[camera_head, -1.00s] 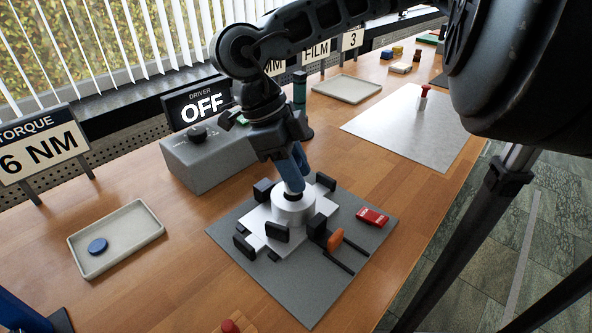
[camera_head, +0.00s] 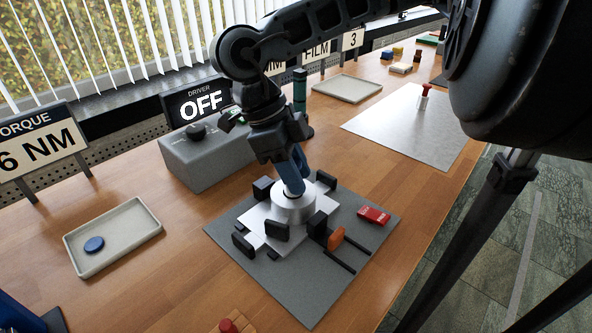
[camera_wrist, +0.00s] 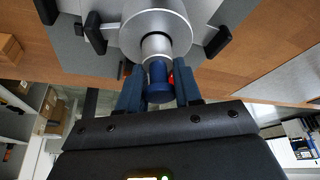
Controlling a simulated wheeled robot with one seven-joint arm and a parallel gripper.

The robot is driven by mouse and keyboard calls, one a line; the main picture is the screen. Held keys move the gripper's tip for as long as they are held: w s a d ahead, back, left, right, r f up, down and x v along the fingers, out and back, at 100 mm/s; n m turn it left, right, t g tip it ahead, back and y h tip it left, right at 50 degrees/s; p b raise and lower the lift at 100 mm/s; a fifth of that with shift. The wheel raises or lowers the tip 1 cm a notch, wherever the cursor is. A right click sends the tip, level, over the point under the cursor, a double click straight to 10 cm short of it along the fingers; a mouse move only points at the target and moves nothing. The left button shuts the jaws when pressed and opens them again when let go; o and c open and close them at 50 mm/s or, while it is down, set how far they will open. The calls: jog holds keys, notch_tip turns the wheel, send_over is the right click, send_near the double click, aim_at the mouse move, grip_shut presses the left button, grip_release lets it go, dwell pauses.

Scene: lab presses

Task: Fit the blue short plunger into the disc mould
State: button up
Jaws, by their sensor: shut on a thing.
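The disc mould (camera_head: 291,211) is a silver cylinder on a pale cross-shaped base, with black clamp blocks around it. In the wrist view the mould (camera_wrist: 152,16) is at the top. The blue short plunger (camera_wrist: 158,82) has a blue head and a silver stem (camera_wrist: 157,47) that reaches to the middle of the mould's top. How deep the stem sits cannot be told. My gripper (camera_wrist: 159,88) is shut on the blue head, directly above the mould. In the head view my gripper (camera_head: 294,183) hides most of the plunger.
A grey mat (camera_head: 300,290) lies under the mould, with a red tag (camera_head: 374,215) and an orange block (camera_head: 336,238) on a rail. A tray (camera_head: 130,255) with a blue disc (camera_head: 94,245) is at left. The grey driver box (camera_head: 212,158), display reading OFF, stands behind.

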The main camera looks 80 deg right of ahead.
jog(key=shift+f+b, duration=0.8)
jog(key=shift+b, duration=0.05)
jog(key=o, duration=1.2)
jog(key=shift+c, duration=0.2)
jog(key=shift+r, duration=0.1)
jog(key=v, duration=0.7)
jog(key=shift+r, duration=0.35)
jog(key=shift+w+r, duration=0.1)
jog(key=shift+w, duration=0.05)
